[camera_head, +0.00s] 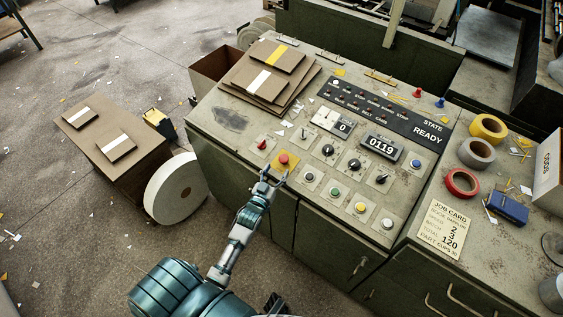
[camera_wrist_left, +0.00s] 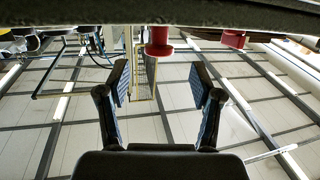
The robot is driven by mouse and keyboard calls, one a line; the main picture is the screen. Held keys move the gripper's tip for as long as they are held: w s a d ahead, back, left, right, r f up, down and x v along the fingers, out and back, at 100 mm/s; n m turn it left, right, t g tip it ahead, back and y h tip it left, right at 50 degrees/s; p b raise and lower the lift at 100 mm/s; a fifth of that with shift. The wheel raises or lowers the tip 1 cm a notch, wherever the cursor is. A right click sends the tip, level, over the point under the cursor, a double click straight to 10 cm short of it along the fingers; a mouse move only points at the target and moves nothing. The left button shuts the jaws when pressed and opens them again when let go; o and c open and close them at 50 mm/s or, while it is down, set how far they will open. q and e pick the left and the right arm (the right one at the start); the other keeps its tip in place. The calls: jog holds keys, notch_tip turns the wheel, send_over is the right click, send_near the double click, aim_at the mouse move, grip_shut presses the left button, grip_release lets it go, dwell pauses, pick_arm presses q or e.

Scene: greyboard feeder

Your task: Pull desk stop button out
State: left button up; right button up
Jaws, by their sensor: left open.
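The red stop button (camera_head: 283,159) is a round mushroom head near the front left corner of the desk's control panel. It also shows in the left wrist view (camera_wrist_left: 159,40), above the gap between the fingers. My left gripper (camera_head: 273,176) is open and empty, close in front of the button on its near side. In the wrist view its two blue-padded fingers (camera_wrist_left: 164,85) stand wide apart, with the button beyond the tips and not between them. I cannot tell from these views how far out the button sits. My right gripper is not seen.
A second red control (camera_head: 262,144) sits just left of the button and shows in the wrist view (camera_wrist_left: 233,39). Black knobs (camera_head: 328,150) and coloured push buttons (camera_head: 335,191) lie to the right. Brown boards (camera_head: 270,75) are stacked behind. The floor left of the desk has a paper roll (camera_head: 176,190).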

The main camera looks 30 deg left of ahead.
pick_arm(q)
jog(key=s, duration=0.5)
jog(key=shift+d, duration=0.4)
jog(key=shift+f, duration=0.1)
jog(key=d+f+g, duration=0.1)
jog(key=f, duration=0.2)
jog(key=s+d+f+g, duration=0.1)
jog(key=f, duration=0.2)
jog(key=s+f+g+h, duration=0.1)
jog(key=f, duration=0.2)
jog(key=shift+d+f+m, duration=0.25)
jog(key=shift+d+m, duration=0.15)
jog(key=s+d+f+m+g+h, duration=0.1)
jog(key=s+d+f+g, duration=0.15)
jog(key=f, duration=0.35)
jog(key=s+d+f+g, duration=0.2)
jog(key=s+f, duration=0.2)
jog(key=f, duration=0.2)
jog(key=s+d+f+m+g, duration=0.1)
jog(key=s+f+g, duration=0.3)
jog(key=s+f, duration=0.4)
jog(key=s+d+f+m+g, duration=0.1)
jog(key=s+d+f+g, duration=0.3)
jog(key=s+f, duration=0.4)
jog(key=s, duration=0.5)
jog(key=shift+d+m+g+h, duration=0.2)
jog(key=shift+m+g+h, duration=0.1)
jog(key=shift+g+h, duration=0.1)
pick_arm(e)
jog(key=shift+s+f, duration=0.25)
